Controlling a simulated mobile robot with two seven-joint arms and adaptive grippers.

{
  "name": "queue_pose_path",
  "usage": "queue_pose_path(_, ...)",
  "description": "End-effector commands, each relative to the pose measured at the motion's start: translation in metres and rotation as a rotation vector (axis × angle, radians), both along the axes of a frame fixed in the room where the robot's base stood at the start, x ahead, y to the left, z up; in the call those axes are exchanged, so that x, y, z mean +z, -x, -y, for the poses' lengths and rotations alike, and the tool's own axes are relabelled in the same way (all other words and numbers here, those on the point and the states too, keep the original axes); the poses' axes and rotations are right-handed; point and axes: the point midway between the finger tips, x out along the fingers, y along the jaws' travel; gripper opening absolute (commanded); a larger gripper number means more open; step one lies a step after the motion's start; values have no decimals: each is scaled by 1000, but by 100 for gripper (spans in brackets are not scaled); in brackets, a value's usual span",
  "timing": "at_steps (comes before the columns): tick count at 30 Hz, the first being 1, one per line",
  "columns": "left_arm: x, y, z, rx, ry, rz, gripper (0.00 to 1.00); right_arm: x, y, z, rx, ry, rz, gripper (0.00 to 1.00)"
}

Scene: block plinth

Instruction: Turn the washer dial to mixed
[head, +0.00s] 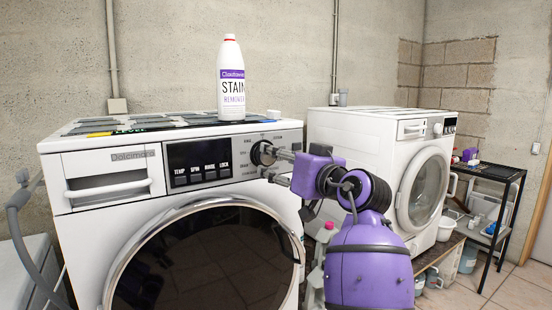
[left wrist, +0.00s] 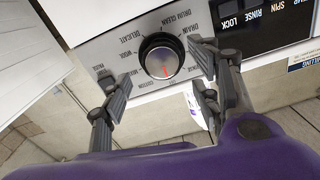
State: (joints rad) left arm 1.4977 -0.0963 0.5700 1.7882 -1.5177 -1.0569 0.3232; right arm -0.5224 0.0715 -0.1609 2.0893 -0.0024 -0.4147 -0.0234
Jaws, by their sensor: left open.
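The washer dial (head: 262,153) is a round black knob on the front panel of the left washer (head: 90,250). In the left wrist view the dial (left wrist: 162,56) has a red mark at its lower edge, and printed labels ring it. My left gripper (head: 272,164) is open in front of the dial. In the left wrist view its fingers (left wrist: 160,64) stand to either side of the dial; I cannot tell whether they touch it. The fingers hide some labels. My right gripper is not in view.
A white stain remover bottle (head: 230,90) stands on top of the left washer. A dark display (head: 199,162) sits left of the dial, above the round door (head: 205,262). A second washer (head: 350,150) stands to the right, with a black shelf (head: 492,172) beyond it.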

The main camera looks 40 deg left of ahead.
Motion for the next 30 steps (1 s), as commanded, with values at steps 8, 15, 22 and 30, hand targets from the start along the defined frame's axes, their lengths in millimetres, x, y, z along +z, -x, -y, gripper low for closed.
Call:
queue_pose_path(8, 1, -14, -33, 0, -1, 0, 57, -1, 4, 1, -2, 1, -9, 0)
queue_pose_path(15, 0, -16, -37, -2, -1, 0, 57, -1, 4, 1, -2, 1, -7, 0)
queue_pose_path(22, 0, -16, -37, -2, -1, 0, 40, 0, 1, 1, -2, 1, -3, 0)
queue_pose_path(30, 0, -16, -37, -3, -1, 1, 14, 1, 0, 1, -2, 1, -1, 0)
